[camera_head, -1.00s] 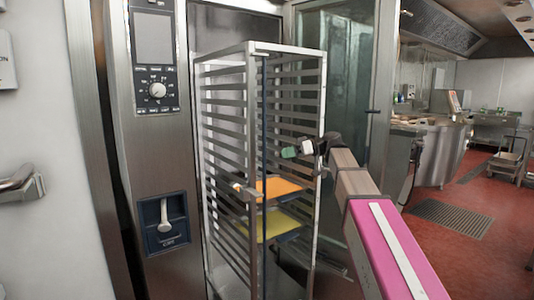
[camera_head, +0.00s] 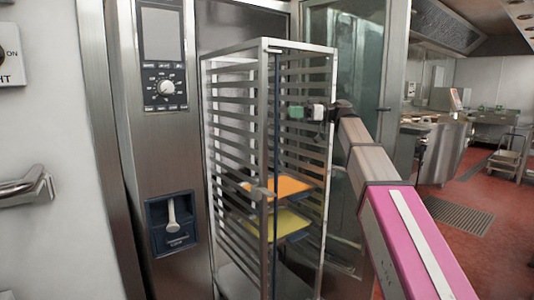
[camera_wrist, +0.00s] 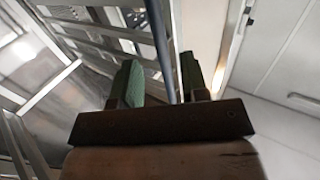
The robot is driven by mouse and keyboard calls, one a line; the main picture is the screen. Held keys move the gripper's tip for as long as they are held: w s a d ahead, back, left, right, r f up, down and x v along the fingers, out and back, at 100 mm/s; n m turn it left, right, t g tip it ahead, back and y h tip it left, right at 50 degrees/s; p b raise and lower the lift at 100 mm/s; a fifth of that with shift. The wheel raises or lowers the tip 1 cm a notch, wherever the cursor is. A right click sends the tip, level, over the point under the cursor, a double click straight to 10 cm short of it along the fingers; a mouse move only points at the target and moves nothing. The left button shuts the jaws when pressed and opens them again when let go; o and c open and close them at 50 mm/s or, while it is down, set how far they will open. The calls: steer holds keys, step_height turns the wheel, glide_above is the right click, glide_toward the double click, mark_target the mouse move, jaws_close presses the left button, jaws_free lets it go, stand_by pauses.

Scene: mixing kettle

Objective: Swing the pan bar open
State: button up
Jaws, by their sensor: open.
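The pan bar (camera_head: 276,150) is a thin dark upright rod along the front of the tall metal rack (camera_head: 329,130), running from the top frame downward. My gripper (camera_head: 307,112) is open, at the upper part of the rack, just right of the bar in the head view. In the wrist view, the two green fingers of my gripper (camera_wrist: 162,80) stand apart, and the bar (camera_wrist: 158,35) runs between them in the picture. I cannot tell whether the bar is truly within the jaws or beyond them. No contact is visible.
An orange tray (camera_head: 290,186) and a yellow-green tray (camera_head: 275,226) sit in the rack. A steel control panel (camera_head: 164,55) stands left, with a handle (camera_head: 172,215) below. A glass door (camera_head: 345,60) stands behind on the right. Red floor (camera_head: 490,260) is open at far right.

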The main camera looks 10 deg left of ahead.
mark_target(277, 112)
steer(key=shift+x, duration=3.05)
steer(key=shift+a+f, duration=0.1)
jaws_close()
steer(key=shift+s, duration=0.15)
